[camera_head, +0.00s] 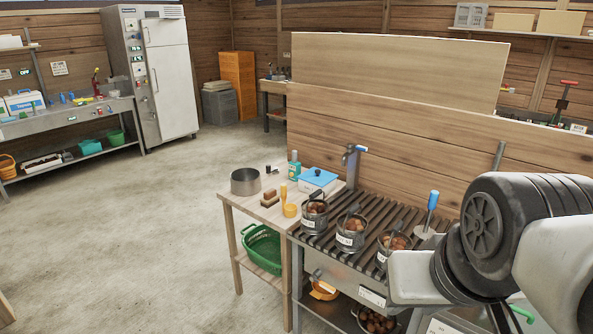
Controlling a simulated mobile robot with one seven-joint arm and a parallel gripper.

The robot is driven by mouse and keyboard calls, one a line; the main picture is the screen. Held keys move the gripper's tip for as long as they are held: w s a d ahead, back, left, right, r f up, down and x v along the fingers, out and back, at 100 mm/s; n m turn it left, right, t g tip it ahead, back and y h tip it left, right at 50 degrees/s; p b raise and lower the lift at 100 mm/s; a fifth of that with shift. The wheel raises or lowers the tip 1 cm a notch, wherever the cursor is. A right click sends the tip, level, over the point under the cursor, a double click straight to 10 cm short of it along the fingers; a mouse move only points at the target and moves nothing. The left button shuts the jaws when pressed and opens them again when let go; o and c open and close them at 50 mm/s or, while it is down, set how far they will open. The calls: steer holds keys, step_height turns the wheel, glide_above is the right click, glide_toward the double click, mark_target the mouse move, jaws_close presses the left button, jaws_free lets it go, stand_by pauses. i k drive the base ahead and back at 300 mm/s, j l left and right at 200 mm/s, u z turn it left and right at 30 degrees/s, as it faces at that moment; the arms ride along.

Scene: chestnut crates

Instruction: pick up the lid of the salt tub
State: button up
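A white tub (312,189) with a flat blue lid (318,177) stands at the back right of the small wooden table, against the slatted rack. I take it for the salt tub, though no label on it can be read. My arm fills the right of the view, well to the right of the tub. My gripper is not in view.
The wooden table (232,199) also holds a metal pot (245,182), a brush (269,198), a yellow scoop (290,210) and a teal carton (295,170). Several chestnut buckets (350,235) stand on the slatted rack (385,208). A wooden partition (400,125) rises behind. Floor at left is clear.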

mark_target(315, 175)
steer(key=u, duration=0.15)
steer(key=z, duration=0.45)
steer(key=i+j+z, duration=0.2)
steer(key=j, duration=0.15)
steer(key=i+j+z, duration=0.45)
steer(key=j, duration=0.3)
steer(key=i+j+z, duration=0.1)
steer(key=j, duration=0.45)
steer(key=i+j+z, duration=0.1)
steer(key=j, duration=0.45)
steer(key=i+j, duration=0.1)
steer(key=j, duration=0.3)
steer(key=i+j, duration=0.15)
steer(key=j, duration=0.25)
steer(key=i+j, duration=0.1)
steer(key=j, duration=0.3)
steer(key=i+j, duration=0.1)
steer(key=j, duration=0.3)
steer(key=i+j, duration=0.1)
steer(key=j, duration=0.3)
